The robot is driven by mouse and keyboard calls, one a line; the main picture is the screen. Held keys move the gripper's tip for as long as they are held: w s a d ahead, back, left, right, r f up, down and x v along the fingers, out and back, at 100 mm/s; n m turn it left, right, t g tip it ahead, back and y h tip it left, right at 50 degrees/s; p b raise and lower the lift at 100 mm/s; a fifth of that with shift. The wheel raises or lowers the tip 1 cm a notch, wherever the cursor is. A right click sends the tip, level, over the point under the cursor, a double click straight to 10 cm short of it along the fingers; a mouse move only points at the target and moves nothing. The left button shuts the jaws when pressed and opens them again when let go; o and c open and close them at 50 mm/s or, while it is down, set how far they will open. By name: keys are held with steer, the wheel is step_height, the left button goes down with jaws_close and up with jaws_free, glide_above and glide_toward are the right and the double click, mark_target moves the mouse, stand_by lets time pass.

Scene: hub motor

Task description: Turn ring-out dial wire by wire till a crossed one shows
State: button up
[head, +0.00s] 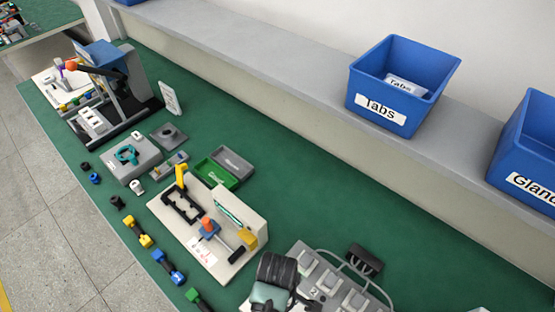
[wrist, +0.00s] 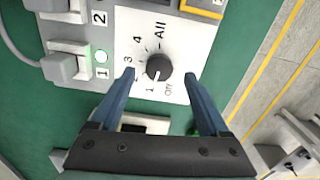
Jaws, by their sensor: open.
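A pale mark on the knob seems to point toward 1. My gripper (wrist: 160,75) is open, with one blue finger on each side of the dial and a visible gap to it. A green lamp (wrist: 101,57) glows beside label 1. In the head view my dark wrist covers part of the grey test box (head: 307,268), and the dial is hidden there.
Grey clamps (wrist: 66,66) stand left of the dial. In the head view, a cream fixture (head: 190,240) stands left of the box, with several coloured connectors along the bench's front edge. Blue Tabs (head: 402,85) and Gland (head: 530,155) bins sit on the back shelf.

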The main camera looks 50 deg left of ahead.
steer(key=shift+f, duration=1.25)
jaws_close()
